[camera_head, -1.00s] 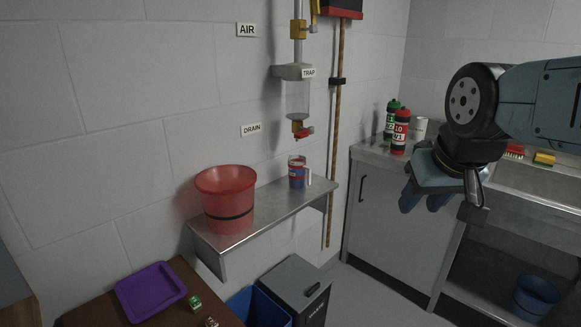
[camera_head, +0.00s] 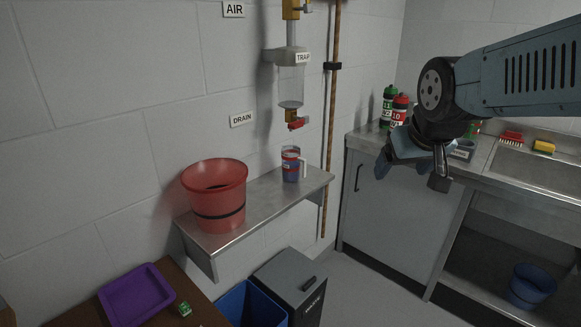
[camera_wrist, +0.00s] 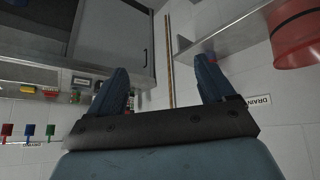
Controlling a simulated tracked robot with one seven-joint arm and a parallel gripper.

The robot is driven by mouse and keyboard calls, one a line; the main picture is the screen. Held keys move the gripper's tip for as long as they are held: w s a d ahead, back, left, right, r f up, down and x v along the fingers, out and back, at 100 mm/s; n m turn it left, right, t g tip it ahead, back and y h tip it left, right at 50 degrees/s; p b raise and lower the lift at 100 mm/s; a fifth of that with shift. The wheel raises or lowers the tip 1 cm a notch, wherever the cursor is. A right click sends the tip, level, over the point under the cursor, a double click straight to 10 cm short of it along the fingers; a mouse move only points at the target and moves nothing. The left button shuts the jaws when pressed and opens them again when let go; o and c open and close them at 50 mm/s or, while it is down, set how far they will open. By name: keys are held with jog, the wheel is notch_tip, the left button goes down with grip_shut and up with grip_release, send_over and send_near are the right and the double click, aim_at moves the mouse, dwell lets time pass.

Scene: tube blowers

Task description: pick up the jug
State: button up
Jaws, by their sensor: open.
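The jug (camera_head: 291,166) is small and blue, with red and white bands and a pale handle on its right side. It stands upright on the right part of the steel wall shelf (camera_head: 262,207), below the trap.
A red bucket (camera_head: 215,190) stands on the shelf's left part; it also shows in the wrist view (camera_wrist: 297,38). The clear trap (camera_head: 290,88) with a red tap hangs above the jug. A wooden pole (camera_head: 329,150) stands right of the shelf. Bins (camera_head: 283,278) are below.

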jog(key=shift+o, duration=1.2)
jog(key=w+a+f+n+t, duration=0.1)
jog(key=w+f, duration=0.2)
jog(key=w, duration=0.8)
jog(key=shift+w+a+f+t, duration=0.15)
jog(key=shift+a+f+t, duration=0.15)
jog(key=shift+t, duration=0.1)
jog(key=n+t+y, duration=0.3)
jog(key=t+y, duration=0.4)
jog(key=t, duration=0.1)
send_near(295, 171)
jog(key=x, duration=0.5)
jog(key=shift+w+d+f, duration=0.1)
jog(key=shift+w+f, duration=0.05)
jog(key=shift+w, duration=0.05)
jog(key=shift+a+x, duration=0.2)
jog(key=shift+x, duration=2.5)
jog(key=shift+s, duration=0.1)
jog(key=shift+c, duration=0.4)
